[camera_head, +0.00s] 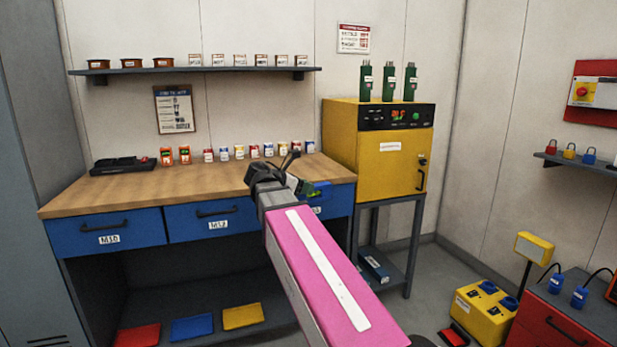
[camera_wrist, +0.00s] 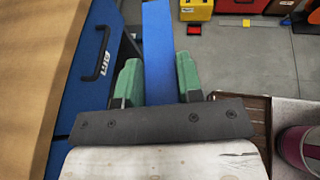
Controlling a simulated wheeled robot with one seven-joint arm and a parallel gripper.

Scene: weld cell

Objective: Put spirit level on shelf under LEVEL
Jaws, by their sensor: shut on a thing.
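My gripper (camera_wrist: 160,85) is shut, with its green fingers on either side of a long flat blue bar, which looks like the spirit level (camera_wrist: 158,45). The bar runs away from the fingers toward the top of the wrist view. In the head view my gripper (camera_head: 308,187) is in front of the workbench's right drawer, and the bar is mostly hidden there. I cannot read the word LEVEL on any label. A mat shelf (camera_head: 210,300) under the bench holds red, blue and yellow mats.
The wooden workbench (camera_head: 130,195) has blue drawers with black handles and carries small jars. A wall shelf (camera_head: 210,70) holds small boxes. A yellow cabinet (camera_head: 375,150) stands right of the bench on a grey stand. Yellow equipment (camera_head: 480,310) and a red cabinet (camera_head: 550,325) stand at right.

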